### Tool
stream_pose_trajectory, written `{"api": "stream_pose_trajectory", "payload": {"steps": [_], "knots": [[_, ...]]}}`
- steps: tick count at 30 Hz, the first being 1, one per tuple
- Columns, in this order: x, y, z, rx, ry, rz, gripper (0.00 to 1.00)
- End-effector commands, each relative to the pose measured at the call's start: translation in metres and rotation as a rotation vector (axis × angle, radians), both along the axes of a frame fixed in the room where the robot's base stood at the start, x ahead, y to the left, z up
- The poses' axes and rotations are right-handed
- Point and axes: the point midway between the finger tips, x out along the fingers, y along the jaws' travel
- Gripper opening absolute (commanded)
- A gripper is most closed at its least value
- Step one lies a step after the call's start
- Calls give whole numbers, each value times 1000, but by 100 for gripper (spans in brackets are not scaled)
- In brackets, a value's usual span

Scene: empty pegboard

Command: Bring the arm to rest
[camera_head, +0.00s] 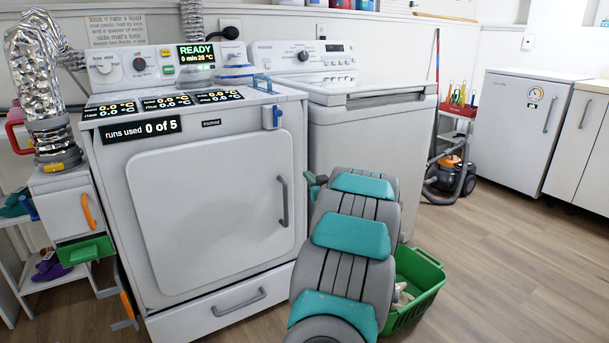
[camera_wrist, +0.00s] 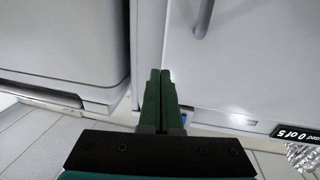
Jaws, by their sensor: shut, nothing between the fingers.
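My gripper (camera_wrist: 160,74) shows in the wrist view with its two green fingers pressed together and nothing between them. It is in front of the gap between the white dryer (camera_head: 218,190) and the white washer (camera_head: 350,130). The wrist view shows the dryer front (camera_wrist: 250,60) to the right of the fingers, with part of the door handle, and the washer (camera_wrist: 60,45) to the left. In the head view my grey and teal arm reaches forward from the bottom middle, and its end is mostly hidden behind the arm links.
The dryer door and its lower drawer (camera_head: 225,309) look shut. A green basket (camera_head: 428,284) stands on the floor right of my arm. The wooden floor (camera_head: 515,260) at the right is clear.

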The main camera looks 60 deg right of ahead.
Motion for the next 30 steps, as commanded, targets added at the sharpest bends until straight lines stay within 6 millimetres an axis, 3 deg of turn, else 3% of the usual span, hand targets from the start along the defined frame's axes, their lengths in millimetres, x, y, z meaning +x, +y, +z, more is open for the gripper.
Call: {"api": "stream_pose_trajectory", "payload": {"steps": [3, 9, 20, 23, 26, 30], "knots": [[-21, 9, 0, 3, -1, -3, 0], [-41, 20, 0, 0, -1, 0, 0], [-46, 24, 0, 1, 1, 1, 0], [-38, 29, 0, 8, 18, 1, 0], [-17, 46, 0, 28, 72, -4, 0], [21, 92, -4, 81, 207, -14, 0]]}}
